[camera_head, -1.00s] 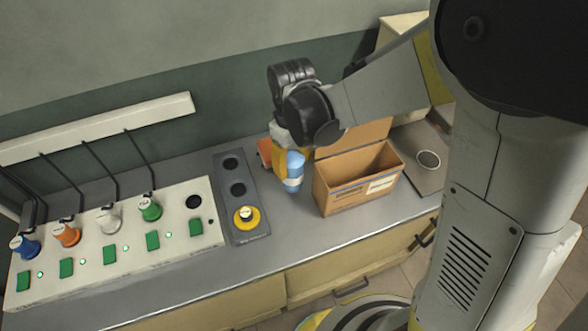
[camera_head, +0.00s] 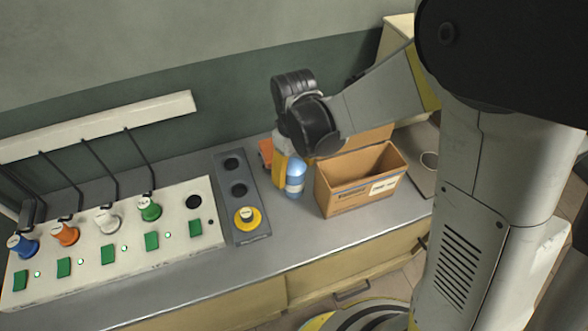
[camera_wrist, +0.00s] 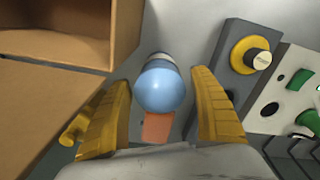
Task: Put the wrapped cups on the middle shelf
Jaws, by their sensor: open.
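A blue bottle-like object with a pale band (camera_head: 295,177) stands on the counter, left of the cardboard box. In the wrist view its rounded blue end (camera_wrist: 160,88) lies between my two yellow fingers. My gripper (camera_wrist: 163,106) is open, with a visible gap on each side of the blue object. I cannot make out any wrapped cups for certain. No middle shelf can be identified in these views.
An open cardboard box (camera_head: 345,197) stands right of the blue object. An orange item (camera_head: 266,151) lies behind it. Left are a dark grey holder (camera_head: 249,236) with a yellow-based knob and a white panel (camera_head: 130,277) with coloured knobs. The counter's front strip is clear.

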